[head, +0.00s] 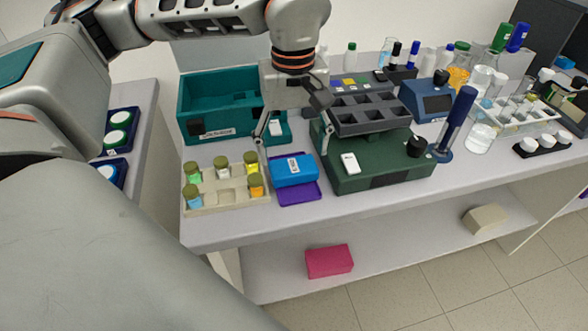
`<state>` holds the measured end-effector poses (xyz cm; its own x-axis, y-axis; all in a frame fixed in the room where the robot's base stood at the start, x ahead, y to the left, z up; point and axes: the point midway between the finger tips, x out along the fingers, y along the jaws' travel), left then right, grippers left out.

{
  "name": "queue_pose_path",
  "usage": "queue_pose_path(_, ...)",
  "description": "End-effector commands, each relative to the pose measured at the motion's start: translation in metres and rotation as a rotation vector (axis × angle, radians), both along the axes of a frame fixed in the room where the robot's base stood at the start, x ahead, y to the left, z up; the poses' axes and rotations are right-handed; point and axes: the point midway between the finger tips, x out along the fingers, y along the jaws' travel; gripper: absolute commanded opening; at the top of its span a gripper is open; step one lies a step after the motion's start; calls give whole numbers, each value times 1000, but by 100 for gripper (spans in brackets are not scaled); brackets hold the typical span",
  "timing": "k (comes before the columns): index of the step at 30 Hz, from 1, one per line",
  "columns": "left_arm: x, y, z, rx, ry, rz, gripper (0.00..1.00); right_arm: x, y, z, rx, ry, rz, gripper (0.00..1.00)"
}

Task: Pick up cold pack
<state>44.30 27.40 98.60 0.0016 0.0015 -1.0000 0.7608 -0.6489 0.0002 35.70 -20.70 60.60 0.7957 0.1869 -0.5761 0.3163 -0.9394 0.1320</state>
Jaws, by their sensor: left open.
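The cold pack appears to be the bright blue block (296,172) with a small white label on top. It lies on a purple tray (300,196) near the front edge of the bench. My left gripper (291,146) is open, pointing down, with its fingers spread just behind and above the blue block. Nothing is between the fingers. I cannot tell whether a fingertip touches anything. My right gripper is not in view.
A beige rack of small vials (224,194) stands close left of the block. A dark green device (372,160) with a grey compartment tray (370,113) stands close right. A teal bin (215,95) is behind. The bench front edge is clear.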

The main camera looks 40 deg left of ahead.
Motion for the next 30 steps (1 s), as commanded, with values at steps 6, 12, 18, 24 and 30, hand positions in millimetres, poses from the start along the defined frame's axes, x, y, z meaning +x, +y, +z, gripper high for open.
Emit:
queue_pose_path(6,-3,-2,-34,-1,5,0,71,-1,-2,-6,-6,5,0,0)
queue_pose_path(12,-3,-2,-43,-2,1,0,71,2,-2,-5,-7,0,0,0)
queue_pose_path(18,-3,-2,-42,-2,1,0,63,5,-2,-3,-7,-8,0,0)
queue_pose_path(24,-3,-2,-42,-2,1,0,48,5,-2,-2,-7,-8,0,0)
queue_pose_path(30,-3,-2,-41,-2,1,0,48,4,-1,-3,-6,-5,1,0)
